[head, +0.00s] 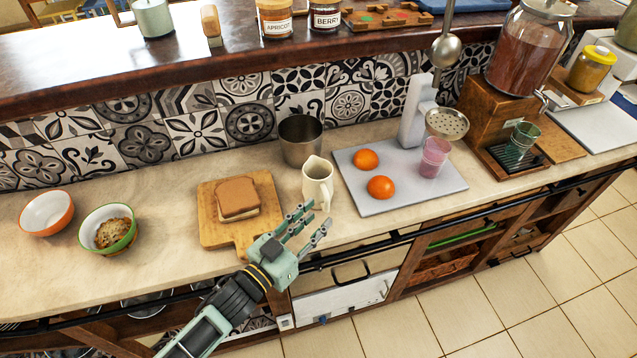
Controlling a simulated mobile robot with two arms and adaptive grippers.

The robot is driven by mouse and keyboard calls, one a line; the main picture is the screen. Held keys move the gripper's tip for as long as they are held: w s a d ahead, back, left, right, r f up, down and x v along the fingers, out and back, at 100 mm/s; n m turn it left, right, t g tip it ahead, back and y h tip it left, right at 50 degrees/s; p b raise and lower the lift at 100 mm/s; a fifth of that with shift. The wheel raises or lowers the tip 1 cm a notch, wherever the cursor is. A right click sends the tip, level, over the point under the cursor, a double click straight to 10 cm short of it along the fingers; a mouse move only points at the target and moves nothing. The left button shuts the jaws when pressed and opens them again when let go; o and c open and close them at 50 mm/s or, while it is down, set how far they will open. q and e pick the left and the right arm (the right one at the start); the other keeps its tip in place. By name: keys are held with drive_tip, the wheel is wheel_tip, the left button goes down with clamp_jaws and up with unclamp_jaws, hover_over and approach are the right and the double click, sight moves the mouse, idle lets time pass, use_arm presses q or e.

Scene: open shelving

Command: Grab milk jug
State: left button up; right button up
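A cream milk jug (317,181) stands upright on the counter, between the wooden cutting board and the grey board with oranges. Its handle is on the right side, facing the front. My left gripper (313,222) is just in front of the jug, at the counter's front edge. Its fingers are spread apart and point up and to the right, with nothing between them. A finger overlaps the jug's lower edge in the picture; I cannot tell whether it touches. My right gripper is not in view.
A metal cup (300,140) stands right behind the jug. A cutting board (211,232) with a sandwich (237,198) lies to the left. A grey board (400,196) holds two oranges and a pink glass (434,158). A black rail (360,246) runs along the counter's front.

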sight(325, 209)
use_arm(q)
drive_tip(key=x, duration=0.3)
drive_tip(key=shift+r, duration=0.1)
drive_tip(key=shift+w+d, duration=0.2)
drive_tip(key=shift+w, duration=0.15)
drive_tip(key=c, duration=0.6)
clamp_jaws()
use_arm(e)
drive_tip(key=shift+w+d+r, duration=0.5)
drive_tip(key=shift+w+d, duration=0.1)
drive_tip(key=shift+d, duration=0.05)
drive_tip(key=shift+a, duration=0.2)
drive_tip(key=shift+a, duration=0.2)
